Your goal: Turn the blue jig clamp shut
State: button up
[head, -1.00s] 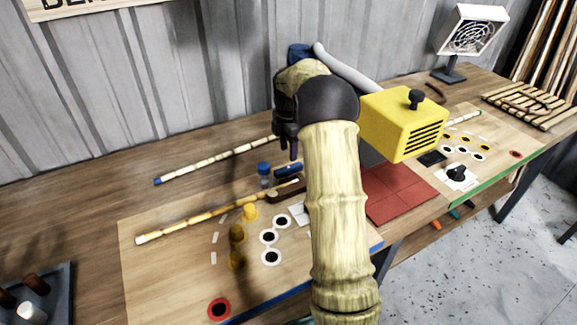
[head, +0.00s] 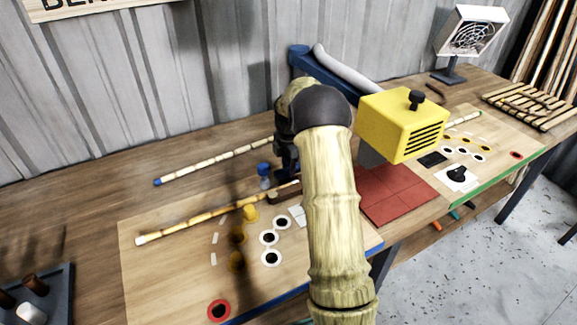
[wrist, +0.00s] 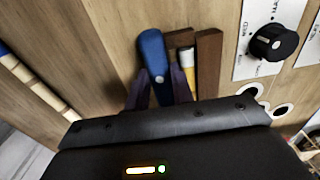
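The blue jig clamp lever (wrist: 152,52) shows in the wrist view, lying beside two brown wooden blocks (wrist: 208,62). A pale yellow-white rattan end (wrist: 186,62) shows between the blocks. My gripper (wrist: 160,82) has one dark finger on each side of the lever's near end. I cannot tell whether the fingers press on it. The rattan pole (head: 195,223) runs left from the brown block (head: 284,195) over the jig board (head: 150,275).
A small blue-topped piece (head: 263,170) stands just left of my gripper. A second pole (head: 215,160) lies behind. Right of my arm are a red tiled mat (head: 395,195) and a yellow box (head: 400,125). A dark tray (head: 45,295) stands front left.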

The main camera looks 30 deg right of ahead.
jog(key=shift+r+m, duration=0.1)
jog(key=shift+m, duration=0.2)
jog(key=m+p, duration=0.2)
jog(key=m, duration=0.1)
jog(key=shift+r+p, duration=0.1)
jog(key=shift+p, duration=0.25)
jog(key=m+p, duration=0.2)
jog(key=m, duration=0.3)
jog(key=m+p, duration=0.1)
jog(key=m, duration=0.4)
jog(key=shift+p, duration=0.4)
jog(key=shift+m+p, duration=0.45)
jog(key=shift+m, duration=1.75)
jog(key=o, duration=1)
